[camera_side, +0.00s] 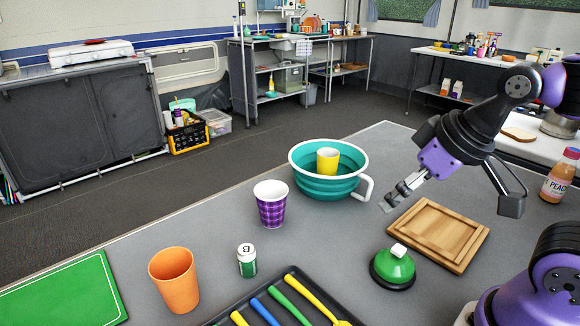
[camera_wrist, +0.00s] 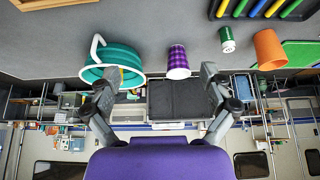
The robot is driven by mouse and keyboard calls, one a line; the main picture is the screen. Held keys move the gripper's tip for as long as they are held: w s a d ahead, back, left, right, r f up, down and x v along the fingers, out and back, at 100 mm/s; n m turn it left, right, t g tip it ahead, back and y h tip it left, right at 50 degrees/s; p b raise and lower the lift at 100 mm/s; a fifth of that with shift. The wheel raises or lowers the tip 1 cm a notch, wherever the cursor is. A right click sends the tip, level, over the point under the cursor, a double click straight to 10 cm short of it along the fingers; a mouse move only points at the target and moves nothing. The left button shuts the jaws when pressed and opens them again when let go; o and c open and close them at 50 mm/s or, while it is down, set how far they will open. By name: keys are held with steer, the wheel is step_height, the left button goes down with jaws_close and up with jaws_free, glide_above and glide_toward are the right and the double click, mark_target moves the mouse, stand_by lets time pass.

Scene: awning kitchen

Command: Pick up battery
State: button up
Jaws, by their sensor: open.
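A small upright green cylinder with a white top bearing a dark letter (camera_side: 247,261) stands on the grey table; it may be the battery, but I cannot tell for sure. It is between the purple cup and the black tray. It also shows in the wrist view (camera_wrist: 228,46), at upper right, beyond the right finger. My gripper (camera_side: 393,200) is open and empty, above the table between the teal bowl and the wooden board, well to the right of the cylinder. In the wrist view my gripper (camera_wrist: 156,77) has its two fingers wide apart.
A purple checked cup (camera_side: 271,208), an orange cup (camera_side: 174,280) and a black tray (camera_side: 290,277) of coloured utensils surround the cylinder. A teal bowl (camera_side: 312,184) holds a yellow cup (camera_side: 328,160). A green bell-shaped object (camera_side: 396,268) stands near the wooden board (camera_side: 437,233).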

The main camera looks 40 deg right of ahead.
steer(key=c, duration=0.3)
